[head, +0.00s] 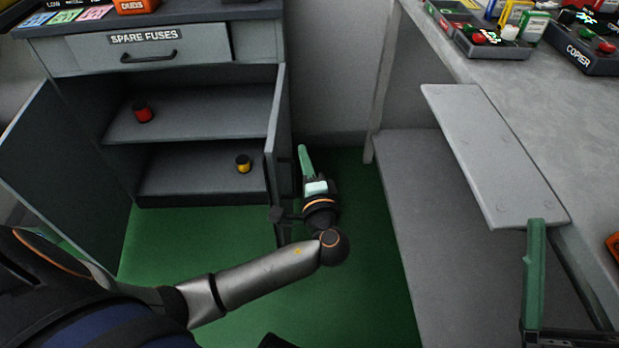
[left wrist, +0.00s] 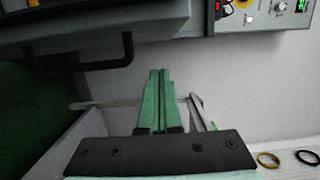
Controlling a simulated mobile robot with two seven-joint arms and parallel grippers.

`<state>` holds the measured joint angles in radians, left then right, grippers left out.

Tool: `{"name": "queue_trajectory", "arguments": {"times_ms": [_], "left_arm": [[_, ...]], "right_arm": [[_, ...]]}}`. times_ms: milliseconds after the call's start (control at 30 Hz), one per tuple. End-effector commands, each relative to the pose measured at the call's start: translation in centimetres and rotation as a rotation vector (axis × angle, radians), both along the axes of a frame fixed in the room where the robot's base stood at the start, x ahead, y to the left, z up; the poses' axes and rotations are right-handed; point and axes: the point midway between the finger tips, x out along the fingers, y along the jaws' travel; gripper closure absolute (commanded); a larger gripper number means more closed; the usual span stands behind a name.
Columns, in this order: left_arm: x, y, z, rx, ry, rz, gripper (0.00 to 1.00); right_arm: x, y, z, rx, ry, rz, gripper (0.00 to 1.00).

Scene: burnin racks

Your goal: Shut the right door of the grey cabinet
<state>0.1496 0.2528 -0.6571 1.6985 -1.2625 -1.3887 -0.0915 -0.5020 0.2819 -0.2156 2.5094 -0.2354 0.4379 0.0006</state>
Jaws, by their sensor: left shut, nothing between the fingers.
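The grey cabinet (head: 215,200) has both doors open. Its right door (head: 274,135) sticks out toward me, seen nearly edge-on, with a dark handle (head: 282,213) low on its outer side. My left gripper (head: 304,160) is shut and empty, just right of that door, on its outer side; I cannot tell whether it touches it. In the left wrist view its green fingers (left wrist: 158,100) are together, with a dark handle on a grey panel at upper left. My right gripper (head: 535,270) shows only in part at the lower right, over the bench side.
The left door (head: 65,185) stands open. A red spool (head: 143,112) and a yellow one (head: 243,164) sit on the shelves. The drawer (head: 140,50) is labelled SPARE FUSES. A grey bench (head: 560,120) with a raised panel (head: 490,160) is at right. Green floor lies between.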

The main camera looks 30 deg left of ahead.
Motion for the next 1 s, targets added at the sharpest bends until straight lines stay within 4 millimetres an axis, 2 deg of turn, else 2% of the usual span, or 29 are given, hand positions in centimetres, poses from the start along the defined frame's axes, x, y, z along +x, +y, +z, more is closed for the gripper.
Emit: {"name": "queue_trajectory", "arguments": {"times_ms": [33,100,333,1000], "left_arm": [[0.4,0.8,-0.1,0.004,-0.002,0.002,1.00],[-0.4,1.8,-0.1,0.003,0.001,0.000,1.00],[-1.4,3.6,0.0,0.000,0.000,0.000,1.00],[-1.7,3.9,0.0,-0.001,0.001,-0.022,1.00]], "right_arm": [[0.0,0.0,-0.3,0.001,0.001,0.003,0.00],[0.0,0.0,-0.2,0.001,0.003,0.003,0.00],[0.0,0.0,-0.4,0.003,0.003,0.004,0.00],[0.0,0.1,-0.3,0.001,0.002,0.005,0.00]]}}
